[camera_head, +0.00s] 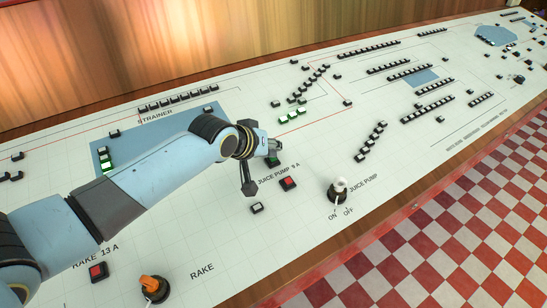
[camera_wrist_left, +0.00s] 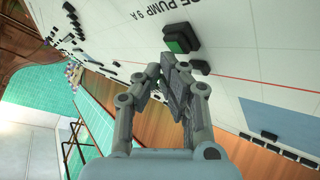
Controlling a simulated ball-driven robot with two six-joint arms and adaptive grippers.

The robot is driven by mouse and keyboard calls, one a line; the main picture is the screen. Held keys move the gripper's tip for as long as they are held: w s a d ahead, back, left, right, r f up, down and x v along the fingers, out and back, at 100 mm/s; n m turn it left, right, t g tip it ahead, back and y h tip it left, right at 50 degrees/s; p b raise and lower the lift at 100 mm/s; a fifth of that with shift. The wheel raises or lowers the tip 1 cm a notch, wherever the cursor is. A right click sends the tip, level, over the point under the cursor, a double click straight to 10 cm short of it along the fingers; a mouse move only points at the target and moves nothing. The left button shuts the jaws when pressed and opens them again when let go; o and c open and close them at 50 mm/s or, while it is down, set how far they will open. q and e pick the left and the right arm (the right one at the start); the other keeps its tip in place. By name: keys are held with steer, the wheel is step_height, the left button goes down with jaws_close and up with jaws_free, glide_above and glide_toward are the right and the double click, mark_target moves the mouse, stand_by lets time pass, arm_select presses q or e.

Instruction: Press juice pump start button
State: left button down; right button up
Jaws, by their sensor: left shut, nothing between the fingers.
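The juice pump start button is a green button (camera_head: 274,161) in a black housing, just beyond the "JUICE PUMP 9 A" label in the head view. It also shows in the left wrist view as a green square (camera_wrist_left: 175,46) near the top. My left gripper (camera_head: 273,150) is shut and empty, close to the green button and partly covering it in the head view. In the left wrist view its fingertips (camera_wrist_left: 165,62) lie just below the button; I cannot tell whether they touch it. My right gripper is not in view.
A red button (camera_head: 289,183) sits on the near side of the label. A white juice pump knob (camera_head: 340,187) with ON/OFF marks stands to the right. An orange rake knob (camera_head: 151,286) and another red button (camera_head: 97,271) are at lower left. Rows of black switches cover the white panel (camera_head: 230,250).

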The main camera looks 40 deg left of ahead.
arm_select(q)
steer(key=shift+f, duration=0.1)
stand_by(0.4)
steer(key=shift+a+f, duration=0.1)
steer(key=shift+f, duration=0.2)
stand_by(0.4)
steer(key=shift+r+p, duration=0.95)
steer(key=shift+p, duration=0.05)
steer(key=shift+f, duration=0.1)
steer(key=shift+d, duration=0.2)
step_height(320, 180, up, 6)
steer(key=d+p, duration=0.1)
steer(key=p, duration=0.5)
steer(key=shift+s, duration=0.25)
